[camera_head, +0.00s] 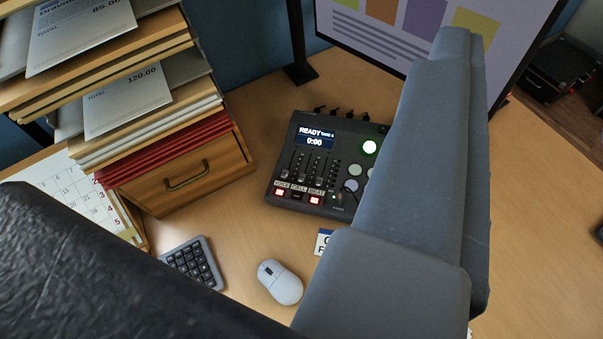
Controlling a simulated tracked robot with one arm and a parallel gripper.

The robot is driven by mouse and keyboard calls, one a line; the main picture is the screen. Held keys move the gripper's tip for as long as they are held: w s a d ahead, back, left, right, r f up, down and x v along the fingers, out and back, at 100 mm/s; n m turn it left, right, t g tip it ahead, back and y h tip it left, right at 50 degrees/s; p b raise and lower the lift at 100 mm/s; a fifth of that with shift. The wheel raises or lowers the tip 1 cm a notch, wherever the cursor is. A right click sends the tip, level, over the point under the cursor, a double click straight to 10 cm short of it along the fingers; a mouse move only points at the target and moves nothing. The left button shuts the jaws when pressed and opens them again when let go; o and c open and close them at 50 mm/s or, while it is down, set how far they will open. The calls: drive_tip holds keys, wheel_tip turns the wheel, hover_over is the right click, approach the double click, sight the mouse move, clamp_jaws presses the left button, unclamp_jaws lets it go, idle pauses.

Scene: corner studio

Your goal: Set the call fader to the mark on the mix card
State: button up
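The black mixer (312,161) stands on the desk, its screen reading READY and 0:00. Its faders include the call fader (301,173), in line with the CALL label, between VOICE and BEAT; its exact knob height is too small to read. The buttons below VOICE and BEAT glow red; the one below CALL is dark. A white and blue card (323,241), perhaps the mix card, lies in front of the mixer, mostly hidden behind my grey arm; no mark shows. The large grey form at right is mine and covers the mixer's right side; its fingertips cannot be made out.
A grey mouse (280,282) and a small keypad (195,263) lie in front. A wooden drawer unit (188,172) with stacked papers stands left, a monitor (385,30) behind. A black textured form covers the lower left. Some desk is bare between drawer unit and mixer.

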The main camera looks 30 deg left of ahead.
drive_tip(key=w+a+f+g+p, duration=0.1)
drive_tip(key=w+a+f+g, duration=0.25)
drive_tip(key=w+f, duration=0.4)
drive_tip(key=n+g+p, duration=0.1)
drive_tip(key=g+p, duration=0.3)
drive_tip(key=g, duration=0.4)
hover_over(302, 177)
drive_tip(key=s, duration=0.6)
wheel_tip(302, 177, down, 30)
drive_tip(key=shift+t+y, duration=0.25)
drive_tip(key=shift+y, duration=0.05)
drive_tip(key=b+x, duration=0.1)
drive_tip(key=x, duration=0.3)
drive_tip(key=b+x, duration=0.1)
drive_tip(key=x, duration=0.4)
drive_tip(key=b+x, duration=0.1)
drive_tip(key=x, duration=0.3)
drive_tip(key=shift+d+f, duration=0.25)
drive_tip(key=shift+d, duration=0.1)
drive_tip(key=shift+w, duration=0.1)
clamp_jaws()
